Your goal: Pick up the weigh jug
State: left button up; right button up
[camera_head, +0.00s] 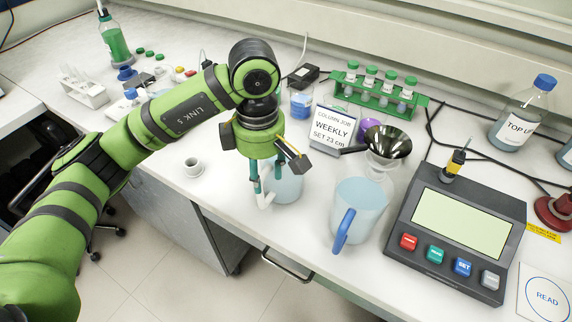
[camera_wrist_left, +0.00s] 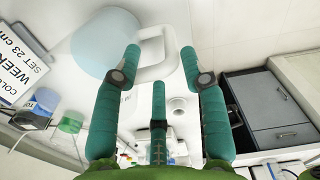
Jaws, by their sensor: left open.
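Two pale blue, translucent jugs stand on the white bench; I cannot read which is the weigh jug. One jug with a white handle (camera_head: 287,184) is partly hidden behind my left gripper (camera_head: 261,186). The other jug, with a blue handle (camera_head: 358,212), stands to its right. My left gripper is open and points down at the white handle. In the left wrist view the pale jug body (camera_wrist_left: 105,42) is at the upper left, and its white handle (camera_wrist_left: 152,70) shows between the spread teal fingertips (camera_wrist_left: 160,62). I cannot tell whether they touch. My right gripper is out of view.
A dark scale-like device (camera_head: 455,235) is at right. A green tube rack (camera_head: 380,97) is at the back. A small white cup (camera_head: 193,167) stands left, near the bench's front edge.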

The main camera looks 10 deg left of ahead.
aim_at(262, 207)
pick_arm(q)
jog(key=shift+s+a+f+p, duration=0.1)
jog(key=shift+s+f+p, duration=0.2)
jog(key=shift+f+p, duration=0.2)
jog(key=shift+s+a+f+p, duration=0.1)
jog(key=shift+s+f+p, duration=0.2)
jog(key=shift+f, duration=0.3)
notch_tip(262, 207, down, 4)
jog(key=shift+a+r+p, duration=0.1)
jog(key=shift+r+p, duration=0.15)
jog(key=shift+p, duration=0.5)
jog(key=shift+f, duration=0.3)
grip_shut()
jog(key=shift+w+r, duration=0.1)
jog(key=shift+w, duration=0.05)
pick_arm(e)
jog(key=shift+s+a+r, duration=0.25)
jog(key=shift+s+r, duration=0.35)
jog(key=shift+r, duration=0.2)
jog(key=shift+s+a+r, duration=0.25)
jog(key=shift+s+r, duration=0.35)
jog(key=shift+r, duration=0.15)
